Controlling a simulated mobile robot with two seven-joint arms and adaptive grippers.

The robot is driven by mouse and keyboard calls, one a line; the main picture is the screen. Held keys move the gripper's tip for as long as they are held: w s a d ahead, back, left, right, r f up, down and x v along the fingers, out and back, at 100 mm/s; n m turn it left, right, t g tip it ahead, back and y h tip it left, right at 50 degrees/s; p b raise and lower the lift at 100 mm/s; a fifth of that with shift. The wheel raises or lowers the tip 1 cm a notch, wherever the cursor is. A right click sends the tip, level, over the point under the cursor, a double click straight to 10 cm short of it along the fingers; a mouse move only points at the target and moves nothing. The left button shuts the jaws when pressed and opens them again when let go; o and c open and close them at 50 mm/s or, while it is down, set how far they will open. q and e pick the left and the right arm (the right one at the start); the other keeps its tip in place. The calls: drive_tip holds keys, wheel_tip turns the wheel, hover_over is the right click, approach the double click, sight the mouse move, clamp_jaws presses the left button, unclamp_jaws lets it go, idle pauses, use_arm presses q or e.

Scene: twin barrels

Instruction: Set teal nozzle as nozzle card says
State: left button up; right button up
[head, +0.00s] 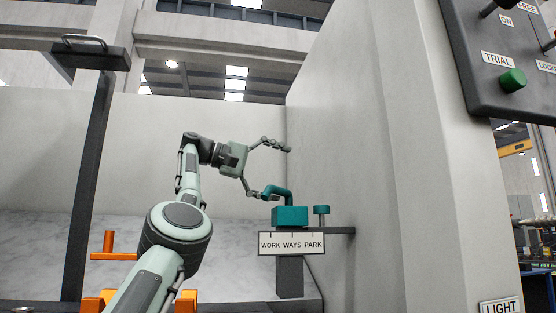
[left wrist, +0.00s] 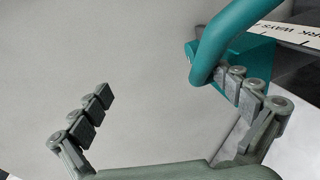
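The teal nozzle (head: 290,216) is a block with a bent tube handle that reaches up and left; it stands on a dark bracket by the wall. A white card (head: 291,243) below it reads WORK, WAYS, PARK with tick marks. I cannot tell which mark the nozzle is at. My left gripper (head: 275,172) is open, its lower finger at the handle's end. In the left wrist view, the teal handle (left wrist: 225,40) passes in front of the right finger's tip, and the left finger is well apart; contact is unclear. My right gripper is out of view.
A small teal knob (head: 321,210) stands right of the block. A dark post (head: 87,180) and an orange fitting (head: 108,247) are at left. A control panel (head: 490,60) with a green button hangs at upper right. The pale wall (head: 340,130) stands close behind the bracket.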

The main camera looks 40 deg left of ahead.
use_arm(q)
drive_tip(key=shift+t, duration=0.5)
drive_tip(key=r, duration=0.2)
drive_tip(key=s+r, duration=0.1)
drive_tip(key=r, duration=0.2)
drive_tip(key=shift+s+a, duration=0.1)
drive_tip(key=shift+s, duration=0.05)
drive_tip(key=f, duration=0.2)
drive_tip(key=f+g, duration=0.1)
drive_tip(key=shift+w+d, duration=0.35)
drive_tip(key=shift+c, duration=0.4)
drive_tip(key=shift+s+a+f, duration=0.1)
drive_tip(key=shift+s+a, duration=0.4)
drive_tip(key=shift+s, duration=0.15)
drive_tip(key=c, duration=0.4)
drive_tip(key=s, duration=0.3)
drive_tip(key=shift+s+a+r, duration=0.1)
drive_tip(key=shift+a+r, duration=0.2)
drive_tip(key=shift+r, duration=0.05)
drive_tip(key=c, duration=0.7)
drive_tip(key=shift+f+v, duration=0.15)
drive_tip(key=shift+v, duration=0.95)
drive_tip(key=shift+f+v, duration=0.2)
drive_tip(key=shift+v, duration=0.9)
